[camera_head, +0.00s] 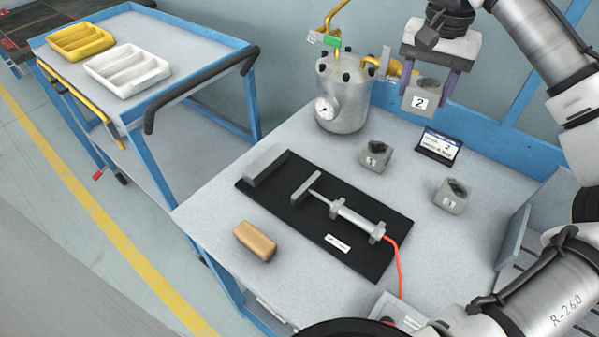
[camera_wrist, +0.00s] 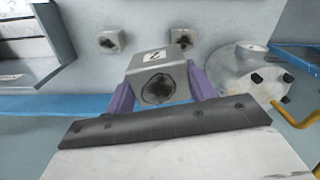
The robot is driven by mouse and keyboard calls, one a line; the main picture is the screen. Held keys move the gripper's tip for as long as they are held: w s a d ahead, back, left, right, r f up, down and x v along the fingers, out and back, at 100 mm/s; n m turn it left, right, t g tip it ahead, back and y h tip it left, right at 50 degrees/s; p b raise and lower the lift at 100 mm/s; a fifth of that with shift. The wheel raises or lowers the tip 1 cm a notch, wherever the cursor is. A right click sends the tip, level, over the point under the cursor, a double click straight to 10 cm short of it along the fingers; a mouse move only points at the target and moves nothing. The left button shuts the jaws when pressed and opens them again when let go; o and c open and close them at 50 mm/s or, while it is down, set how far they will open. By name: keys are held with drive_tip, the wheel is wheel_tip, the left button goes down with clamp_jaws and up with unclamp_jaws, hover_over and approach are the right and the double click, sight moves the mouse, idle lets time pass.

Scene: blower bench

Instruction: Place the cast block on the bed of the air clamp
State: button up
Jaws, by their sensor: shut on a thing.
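My gripper (camera_head: 429,82) is shut on a grey cast block (camera_head: 422,96) with a white label marked 2 and a dark hollow. It holds the block in the air above the back of the bench. In the wrist view the block (camera_wrist: 160,73) sits between the purple fingers. The air clamp (camera_head: 340,210) lies on a black base plate (camera_head: 283,215) at the middle of the bench, with a fixed end block (camera_head: 265,166) and a jaw bar on a rod. The strip of bed between them is empty. Two similar blocks (camera_head: 375,156) (camera_head: 452,196) stand on the bench.
A metal tank (camera_head: 343,95) with a gauge stands behind the clamp, left of my gripper. A small display (camera_head: 439,147) stands between the loose blocks. A tan block (camera_head: 254,241) lies at the front left. A red hose (camera_head: 400,268) leaves the clamp. A cart (camera_head: 195,52) holds yellow and white trays.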

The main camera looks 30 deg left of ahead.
drive_tip(key=s+a+n+b, duration=0.2)
drive_tip(key=s+a+n, duration=0.4)
drive_tip(key=a+n, duration=0.3)
drive_tip(key=s+a+n+b, duration=0.1)
drive_tip(key=s+a+n, duration=0.6)
drive_tip(key=a, duration=0.5)
drive_tip(key=f, duration=1.9)
drive_tip(key=shift+w+d+b, duration=0.15)
drive_tip(key=shift+w+b, duration=0.05)
drive_tip(key=shift+b, duration=0.1)
drive_tip(key=o, duration=1.2)
drive_tip(key=shift+f, duration=0.1)
wheel_tip(320, 180, up, 12)
drive_tip(key=shift+r, duration=0.15)
